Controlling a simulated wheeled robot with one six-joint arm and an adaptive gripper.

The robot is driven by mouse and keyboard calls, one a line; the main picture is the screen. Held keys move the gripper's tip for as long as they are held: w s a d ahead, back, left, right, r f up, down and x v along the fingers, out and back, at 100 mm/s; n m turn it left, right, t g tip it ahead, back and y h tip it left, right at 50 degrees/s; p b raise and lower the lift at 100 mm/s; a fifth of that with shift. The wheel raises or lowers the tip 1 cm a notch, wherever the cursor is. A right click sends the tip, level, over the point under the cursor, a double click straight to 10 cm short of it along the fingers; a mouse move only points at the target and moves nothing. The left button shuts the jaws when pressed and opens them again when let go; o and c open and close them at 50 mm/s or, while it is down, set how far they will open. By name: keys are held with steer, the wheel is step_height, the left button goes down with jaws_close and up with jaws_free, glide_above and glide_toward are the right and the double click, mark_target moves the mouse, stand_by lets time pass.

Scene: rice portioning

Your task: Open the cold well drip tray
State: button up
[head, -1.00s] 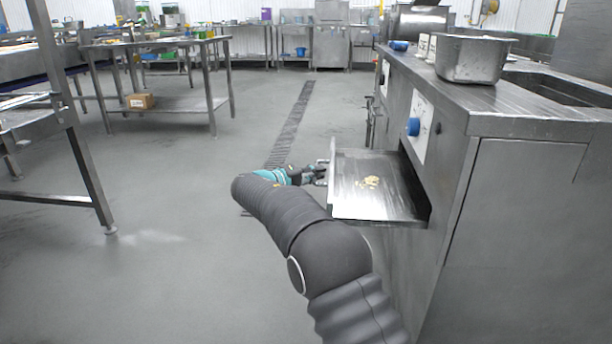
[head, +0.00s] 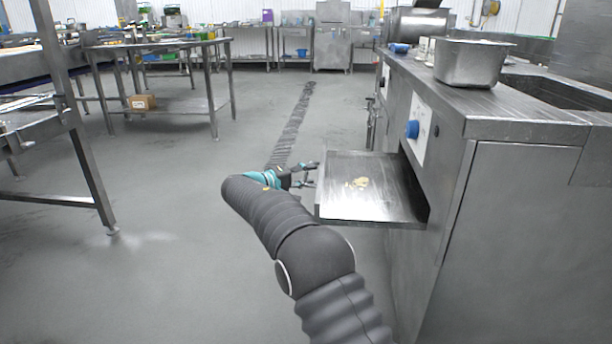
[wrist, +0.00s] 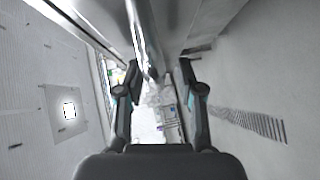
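The cold well drip tray (head: 385,200) is a flat steel tray sticking out of the slot in the left face of the steel counter. My gripper (head: 315,175) is just left of the tray's outer edge, at about tray height. In the wrist view my gripper (wrist: 160,82) has its two fingers spread apart. A steel edge (wrist: 146,45), seemingly the tray's, runs down from the top toward the gap between them. I cannot tell whether a finger touches it.
The counter (head: 520,125) fills the right side, with a steel pan (head: 470,62) on top and a blue knob (head: 412,129) above the tray. Steel tables (head: 160,42) stand at the left. The floor (head: 170,270) left of my arm is clear.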

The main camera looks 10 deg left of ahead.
steer(key=v, duration=1.2)
steer(key=shift+f, duration=0.1)
